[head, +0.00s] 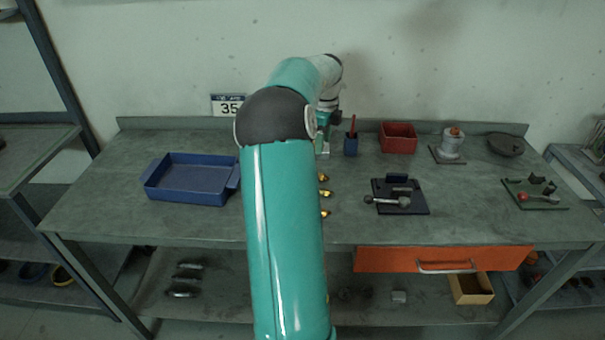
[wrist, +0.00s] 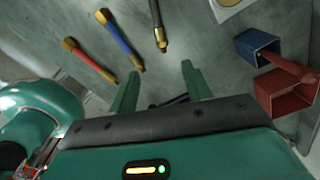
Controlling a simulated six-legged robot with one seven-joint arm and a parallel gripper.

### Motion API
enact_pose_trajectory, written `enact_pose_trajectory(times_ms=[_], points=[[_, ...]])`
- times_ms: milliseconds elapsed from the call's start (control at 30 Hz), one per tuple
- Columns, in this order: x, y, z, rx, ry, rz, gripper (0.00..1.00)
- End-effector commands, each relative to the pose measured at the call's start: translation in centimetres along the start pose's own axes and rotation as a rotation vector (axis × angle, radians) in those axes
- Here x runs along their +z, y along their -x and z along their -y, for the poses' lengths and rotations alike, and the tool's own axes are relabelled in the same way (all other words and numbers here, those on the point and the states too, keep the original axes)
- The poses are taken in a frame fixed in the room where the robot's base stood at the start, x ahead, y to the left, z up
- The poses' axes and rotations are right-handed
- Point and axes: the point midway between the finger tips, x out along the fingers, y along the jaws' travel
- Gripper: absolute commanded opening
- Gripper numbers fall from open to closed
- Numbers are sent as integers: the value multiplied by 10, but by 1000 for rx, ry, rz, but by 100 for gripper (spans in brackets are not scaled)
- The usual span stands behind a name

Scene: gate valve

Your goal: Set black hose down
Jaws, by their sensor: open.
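In the wrist view the black hose (wrist: 155,18) lies on the grey bench with a brass fitting at its lower end; its other end runs out of the picture. My gripper (wrist: 162,82) is open, its two green fingers apart below that fitting, with bare bench between their tips. The black hose is clear of the fingers. A blue hose (wrist: 119,40) and a red hose (wrist: 91,62), both with brass ends, lie to its left. In the head view my arm hides most of the hoses; several brass ends show, one being a brass fitting (head: 325,193). My gripper (head: 323,147) is near the bench's back.
A blue cup (head: 350,147) and a red bin (head: 398,140) stand right of my gripper. A blue tray (head: 190,180) is at left. A dark plate with a lever (head: 400,204) and a white-grey fixture (head: 451,145) are at right. The bench's front middle is clear.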

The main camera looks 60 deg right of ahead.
Motion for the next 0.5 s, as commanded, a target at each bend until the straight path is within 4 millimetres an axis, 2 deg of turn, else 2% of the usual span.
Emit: enact_pose_trajectory(times_ms=[67,300,500], points=[[-6,-16,1,4,-7,-3,49],[-7,-60,1,3,-4,-3,49],[-6,-76,1,1,-2,-2,49]])
